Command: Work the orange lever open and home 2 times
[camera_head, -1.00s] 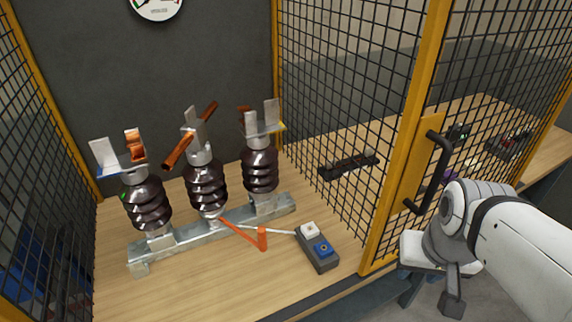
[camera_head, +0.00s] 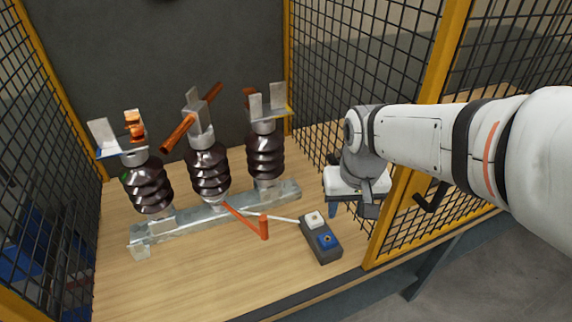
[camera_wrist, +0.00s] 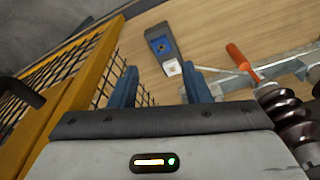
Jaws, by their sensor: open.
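The orange lever (camera_head: 264,228) stands at the front of the isolator base, with its upright grip at the end of an orange arm. It also shows in the wrist view (camera_wrist: 239,57), right of my fingers. The copper bar (camera_head: 180,131) on the middle insulator (camera_head: 208,170) points diagonally, apart from the metal clips on the two outer insulators. My gripper (camera_head: 348,208) is inside the cage at the right, above the table and right of the lever, apart from it. In the wrist view its blue fingers (camera_wrist: 160,82) are spread with nothing between them.
A grey box with a blue button and white top (camera_head: 322,240) sits between lever and gripper. The yellow-framed mesh (camera_head: 400,210) is close beside my arm on the right. The wooden table (camera_head: 200,275) is clear in front of the lever.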

